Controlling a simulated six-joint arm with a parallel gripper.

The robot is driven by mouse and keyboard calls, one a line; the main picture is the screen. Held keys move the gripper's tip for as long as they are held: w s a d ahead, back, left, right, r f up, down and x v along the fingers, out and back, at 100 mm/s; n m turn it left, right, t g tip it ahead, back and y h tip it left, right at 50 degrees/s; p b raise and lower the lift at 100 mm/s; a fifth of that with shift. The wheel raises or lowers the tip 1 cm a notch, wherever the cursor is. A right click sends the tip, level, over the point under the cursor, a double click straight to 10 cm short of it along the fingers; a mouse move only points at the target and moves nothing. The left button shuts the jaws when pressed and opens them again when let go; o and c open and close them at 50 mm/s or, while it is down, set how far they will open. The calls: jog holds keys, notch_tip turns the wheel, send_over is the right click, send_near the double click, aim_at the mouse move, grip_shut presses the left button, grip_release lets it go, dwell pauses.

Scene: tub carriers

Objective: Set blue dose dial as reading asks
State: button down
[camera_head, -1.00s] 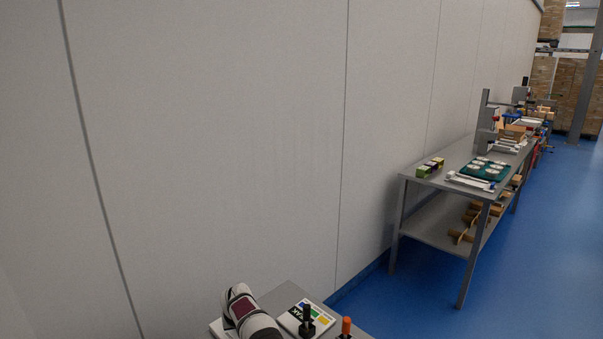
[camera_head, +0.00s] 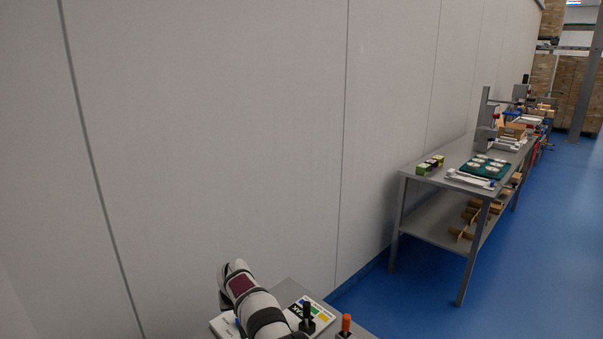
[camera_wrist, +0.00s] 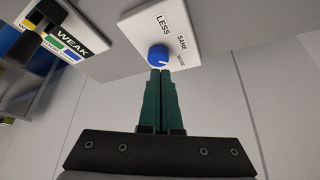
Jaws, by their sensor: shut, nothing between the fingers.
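The blue dose dial (camera_wrist: 158,54) sits on a white panel (camera_wrist: 193,22) marked LESS, SAME and a smaller word, probably MORE, in the wrist view. A small pale mark shows on the dial's lower right side; its exact setting is hard to read. My gripper (camera_wrist: 160,72) has its green fingers shut and empty. The tips are at the dial's lower edge in the picture; I cannot tell whether they touch it. The reading card (camera_wrist: 70,22) beside the panel shows WEAK and yellow, blue and green bands. A black upright part hides some of it. The card also appears in the head view (camera_head: 322,311).
In the head view, a black knob (camera_head: 307,311) and an orange-topped knob (camera_head: 346,323) stand near the card. A pale wall (camera_head: 220,130) is close behind. A grey table (camera_head: 412,173) with boxes and a green tray stands farther right, beyond open blue floor.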

jog(key=f, duration=0.5)
jog(key=shift+w+d+f, duration=0.1)
jog(key=shift+d+f, duration=0.1)
jog(key=shift+f, duration=0.3)
jog(key=shift+w, duration=0.25)
jog(key=shift+w+a, duration=0.1)
dwell(0.3)
